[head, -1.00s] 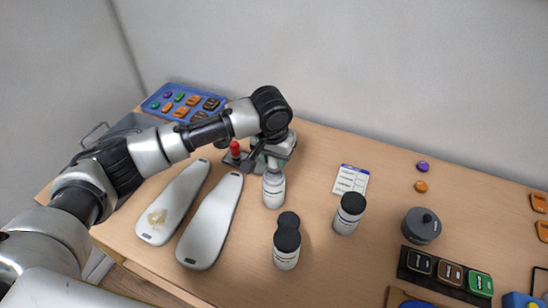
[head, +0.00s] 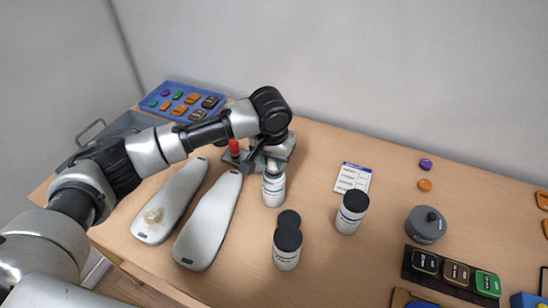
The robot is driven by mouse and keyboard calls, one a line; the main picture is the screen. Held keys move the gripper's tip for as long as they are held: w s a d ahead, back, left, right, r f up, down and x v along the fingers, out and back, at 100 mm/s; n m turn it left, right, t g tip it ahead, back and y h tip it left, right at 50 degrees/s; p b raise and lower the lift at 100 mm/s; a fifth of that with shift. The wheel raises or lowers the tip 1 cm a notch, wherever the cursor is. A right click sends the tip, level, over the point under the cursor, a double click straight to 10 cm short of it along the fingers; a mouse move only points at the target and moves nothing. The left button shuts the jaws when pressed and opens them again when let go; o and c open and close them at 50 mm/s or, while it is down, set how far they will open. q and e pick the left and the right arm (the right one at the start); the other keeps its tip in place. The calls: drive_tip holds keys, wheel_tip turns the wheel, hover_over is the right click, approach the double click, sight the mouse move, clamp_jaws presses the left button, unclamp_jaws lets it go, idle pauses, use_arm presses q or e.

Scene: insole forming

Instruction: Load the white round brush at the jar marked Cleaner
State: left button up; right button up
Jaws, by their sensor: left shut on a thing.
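My left gripper (head: 267,163) is over a white jar (head: 273,190) with its fingers pointing down at the jar's mouth. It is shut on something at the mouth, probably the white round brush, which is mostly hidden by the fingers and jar. This jar has no lid on; its label is too small to read. A white jar with a black lid (head: 287,257) stands in front, and a loose black lid (head: 289,217) lies just behind it. Another black-lidded jar (head: 350,215) stands to the right. My right gripper is not in view.
Two pale insole-shaped pieces (head: 208,230) lie left of the jars; the left one has a tan patch. A red-topped item (head: 234,147) stands by the gripper. A label card (head: 353,178), grey pot (head: 426,225) and dark tray (head: 451,272) lie right. Wood between is clear.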

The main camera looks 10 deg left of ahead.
use_arm(q)
drive_tip(key=shift+f, duration=0.6)
idle(0.4)
idle(1.2)
drive_tip(key=shift+s+f+p, duration=0.15)
drive_tip(key=shift+f+p, duration=0.05)
drive_tip(key=shift+p, duration=0.35)
idle(1.0)
wheel_tip(320, 180, up, 8)
drive_tip(key=p, duration=0.8)
drive_tip(key=shift+f+p, duration=0.25)
drive_tip(key=shift+p, duration=0.15)
drive_tip(key=shift+f, duration=0.1)
idle(0.3)
